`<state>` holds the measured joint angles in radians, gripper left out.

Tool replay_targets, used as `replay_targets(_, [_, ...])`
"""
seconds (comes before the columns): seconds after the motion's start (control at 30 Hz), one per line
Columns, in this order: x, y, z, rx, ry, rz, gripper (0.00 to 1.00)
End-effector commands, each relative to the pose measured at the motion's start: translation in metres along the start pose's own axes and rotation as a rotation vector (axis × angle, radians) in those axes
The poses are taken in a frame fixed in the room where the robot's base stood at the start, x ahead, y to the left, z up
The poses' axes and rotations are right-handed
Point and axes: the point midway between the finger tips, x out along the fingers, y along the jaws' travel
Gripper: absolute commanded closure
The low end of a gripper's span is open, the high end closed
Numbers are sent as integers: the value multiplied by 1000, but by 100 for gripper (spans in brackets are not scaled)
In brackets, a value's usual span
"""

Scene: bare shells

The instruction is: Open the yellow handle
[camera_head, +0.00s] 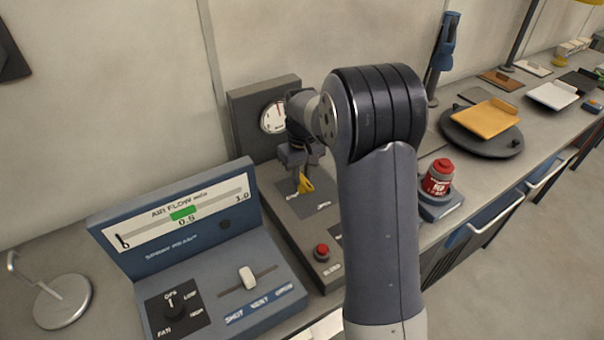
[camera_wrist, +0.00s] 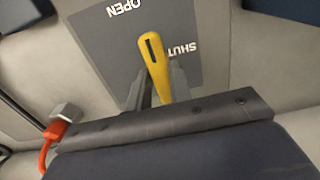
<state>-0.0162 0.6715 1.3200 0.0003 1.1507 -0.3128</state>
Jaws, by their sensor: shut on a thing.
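The yellow handle (camera_head: 305,184) sits on the grey panel plate with the gauge behind it. In the wrist view the handle (camera_wrist: 153,50) is a slim yellow lever with a dark slot near its rounded end. That end lies between the upside-down words OPEN and SHUT, closer to SHUT. My gripper (camera_head: 299,178) reaches down onto the handle from above. In the wrist view my gripper (camera_wrist: 157,88) has one grey finger on each side of the handle and is shut on it. The fingers and gripper body hide the handle's lower part.
A round gauge (camera_head: 273,117) stands behind the handle, and a red button (camera_head: 322,252) is on the same panel in front. A blue air-flow console (camera_head: 220,262) stands close on the left. A red knob (camera_head: 438,177) on a blue base stands right of my arm.

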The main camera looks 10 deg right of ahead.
Motion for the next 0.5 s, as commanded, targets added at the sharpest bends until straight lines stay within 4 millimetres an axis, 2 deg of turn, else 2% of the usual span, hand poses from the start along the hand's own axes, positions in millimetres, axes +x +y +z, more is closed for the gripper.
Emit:
replay_targets(0.23, [-1,0,-1,-3,3,2,100])
replay_targets(0.27, [-1,0,-1,-3,3,2,79])
replay_targets(0.5, [-1,0,0,-2,2,1,60])
